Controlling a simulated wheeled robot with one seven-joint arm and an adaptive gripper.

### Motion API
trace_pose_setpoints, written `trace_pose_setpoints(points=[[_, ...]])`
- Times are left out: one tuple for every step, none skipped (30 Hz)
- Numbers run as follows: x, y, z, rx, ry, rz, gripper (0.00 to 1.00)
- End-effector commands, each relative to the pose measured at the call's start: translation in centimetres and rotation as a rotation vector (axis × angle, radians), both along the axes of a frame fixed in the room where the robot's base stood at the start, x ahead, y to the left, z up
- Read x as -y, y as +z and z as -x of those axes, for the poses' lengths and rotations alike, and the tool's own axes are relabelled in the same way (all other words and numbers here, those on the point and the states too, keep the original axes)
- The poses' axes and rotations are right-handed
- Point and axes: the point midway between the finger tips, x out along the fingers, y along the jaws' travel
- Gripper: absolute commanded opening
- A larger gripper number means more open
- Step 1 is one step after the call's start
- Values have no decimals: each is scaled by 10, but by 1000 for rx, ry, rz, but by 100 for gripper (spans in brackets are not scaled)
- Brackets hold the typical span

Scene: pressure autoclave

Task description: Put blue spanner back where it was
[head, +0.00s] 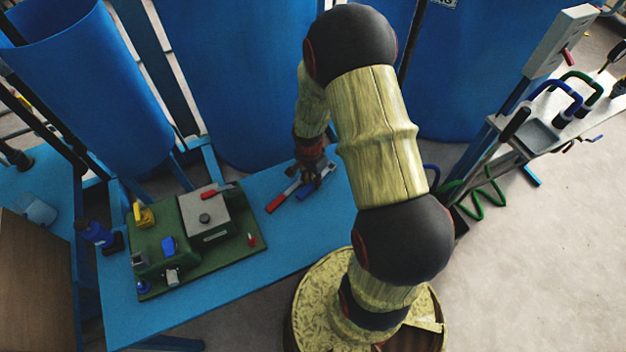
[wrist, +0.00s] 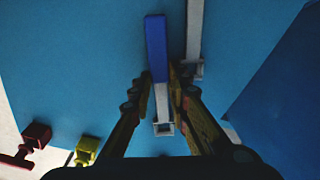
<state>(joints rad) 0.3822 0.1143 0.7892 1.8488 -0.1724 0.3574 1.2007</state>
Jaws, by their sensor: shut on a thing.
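The blue spanner (head: 304,191) has a blue handle and a grey metal shaft. In the wrist view its handle (wrist: 156,48) points up the picture and its shaft lies between my fingers. My gripper (wrist: 161,84) is shut on the shaft near the handle, low over the blue bench. In the head view my gripper (head: 311,172) partly hides the spanner. I cannot tell whether the spanner touches the bench. A red-handled spanner (head: 276,203) lies just left of it in the head view. Its grey shaft (wrist: 195,35) shows right of the blue spanner in the wrist view.
The blue bench (head: 290,240) is clear around the spanners. A green-based machine (head: 205,215) with a red lever stands to the left, with a blue bottle (head: 95,234) beyond it. Large blue tanks (head: 240,80) stand behind the bench. Red (wrist: 36,135) and yellow (wrist: 87,150) parts show in the wrist view.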

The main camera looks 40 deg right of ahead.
Motion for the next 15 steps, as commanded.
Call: trace_pose_setpoints(points=[[0, -1, 0, 0, 0, 0, 0], [0, -2, 0, 0, 0, 0, 0], [0, -3, 0, 0, 0, 0, 0], [0, -3, 0, 0, 0, 0, 0], [0, -4, 0, 0, 0, 0, 0], [0, -5, 0, 0, 0, 0, 0], [0, -5, 0, 0, 0, 0, 0], [0, -6, 0, 0, 0, 0, 0], [0, -6, 0, 0, 0, 0, 0], [0, -6, 0, 0, 0, 0, 18], [0, -6, 0, 0, 0, 0, 20], [0, -6, 0, 0, 0, 0, 22], [0, -6, 0, 0, 0, 0, 24], [0, -6, 0, 0, 0, 0, 26], [0, -6, 0, 0, 0, 0, 28]])
